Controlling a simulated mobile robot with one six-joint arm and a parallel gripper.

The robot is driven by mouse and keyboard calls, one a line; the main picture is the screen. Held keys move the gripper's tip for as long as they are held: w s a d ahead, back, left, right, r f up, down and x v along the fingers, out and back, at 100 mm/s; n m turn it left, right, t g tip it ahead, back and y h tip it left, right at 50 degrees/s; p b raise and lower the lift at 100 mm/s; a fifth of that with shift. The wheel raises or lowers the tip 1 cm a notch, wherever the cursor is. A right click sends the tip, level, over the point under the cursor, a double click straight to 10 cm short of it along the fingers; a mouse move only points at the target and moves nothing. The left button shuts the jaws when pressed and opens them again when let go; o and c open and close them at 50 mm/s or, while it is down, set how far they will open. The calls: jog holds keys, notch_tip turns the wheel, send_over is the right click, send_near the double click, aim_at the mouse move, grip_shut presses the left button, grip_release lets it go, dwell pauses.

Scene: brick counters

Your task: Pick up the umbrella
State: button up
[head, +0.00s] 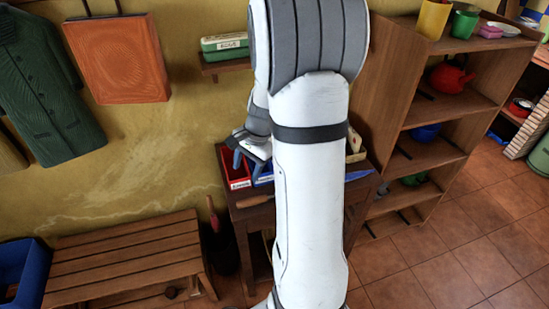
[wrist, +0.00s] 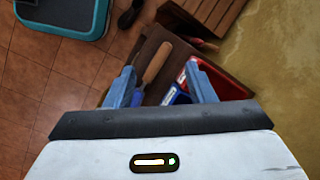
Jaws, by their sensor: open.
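A long thing with a brown wooden handle (head: 255,200) lies across the small dark table. A blue part (head: 359,174) shows past my arm at the table's right side, apparently the same thing and likely the umbrella; my arm hides its middle. In the wrist view the handle (wrist: 157,62) shows between my fingertips, beyond them. My gripper (head: 250,165) is open and empty above the table, beside the red bin; its blue fingers also show in the wrist view (wrist: 160,67).
A red bin (head: 235,168) and a blue bin (head: 263,178) stand at the back of the table (head: 245,226). A dark stand with a red-handled thing (head: 213,217) is left of it, near a slatted bench (head: 125,255). A wooden shelf (head: 385,110) stands right.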

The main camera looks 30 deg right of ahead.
jog(key=d+f+m, duration=0.2)
jog(key=d+f, duration=0.1)
jog(key=f, duration=0.1)
jog(key=w+d+f+m, duration=0.1)
jog(key=d+f+m, duration=0.1)
jog(key=f+m, duration=0.1)
jog(key=w+d+f+m+y, duration=0.1)
jog(key=d+f+m, duration=0.1)
jog(key=f, duration=0.4)
jog(key=shift+w+d+f+m, duration=0.1)
jog(key=shift+w+d+m, duration=0.15)
jog(key=shift+d, duration=0.55)
jog(key=shift+p+x, duration=1)
jog(key=shift+x, duration=2.85)
jog(key=shift+s+a, duration=0.1)
jog(key=shift+a, duration=0.1)
jog(key=shift+c, duration=0.5)
grip_shut()
